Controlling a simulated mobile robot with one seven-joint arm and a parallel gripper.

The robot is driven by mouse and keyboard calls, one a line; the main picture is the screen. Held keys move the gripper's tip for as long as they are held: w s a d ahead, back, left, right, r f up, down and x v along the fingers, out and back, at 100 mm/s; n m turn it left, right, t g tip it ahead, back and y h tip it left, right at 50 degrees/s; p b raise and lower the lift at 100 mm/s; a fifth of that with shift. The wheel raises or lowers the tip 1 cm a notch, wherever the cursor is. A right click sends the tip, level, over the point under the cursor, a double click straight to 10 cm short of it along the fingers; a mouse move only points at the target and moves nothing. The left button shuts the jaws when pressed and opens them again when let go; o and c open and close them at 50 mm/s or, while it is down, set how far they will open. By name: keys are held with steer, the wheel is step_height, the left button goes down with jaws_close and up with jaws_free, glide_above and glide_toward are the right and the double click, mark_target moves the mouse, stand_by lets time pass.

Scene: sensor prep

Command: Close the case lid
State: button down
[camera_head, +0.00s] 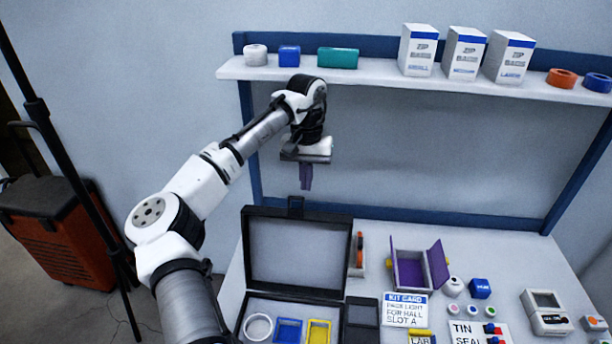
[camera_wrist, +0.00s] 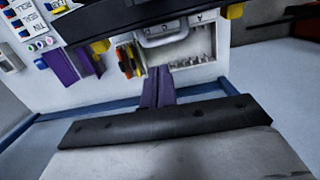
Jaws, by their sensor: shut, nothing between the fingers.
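The black case stands open at the front of the bench in the head view. Its lid (camera_head: 298,248) is raised nearly upright, grey inner face toward the head camera, with a small latch on its top edge. The case base (camera_head: 272,303) holds a white ring (camera_head: 258,327), a blue frame (camera_head: 288,330) and a yellow frame (camera_head: 319,331); its near part is cut off. My gripper (camera_head: 306,186) is shut and empty, pointing down above the lid's top edge, apart from it. In the wrist view its purple fingers (camera_wrist: 158,86) show together. A dark edge at the top there is probably the case.
Right of the case are an open purple box (camera_head: 409,272), a kit card (camera_head: 405,307) and a device (camera_head: 546,312). A shelf (camera_head: 380,75) with cartons and rolls spans the back above the bench. An orange case (camera_head: 62,232) stands on the floor at left.

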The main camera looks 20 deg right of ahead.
step_height(320, 180, down, 7)
steer(key=shift+s+f+p, duration=0.15)
steer(key=shift+s+p, duration=0.15)
steer(key=shift+p, duration=0.15)
steer(key=shift+a, duration=0.1)
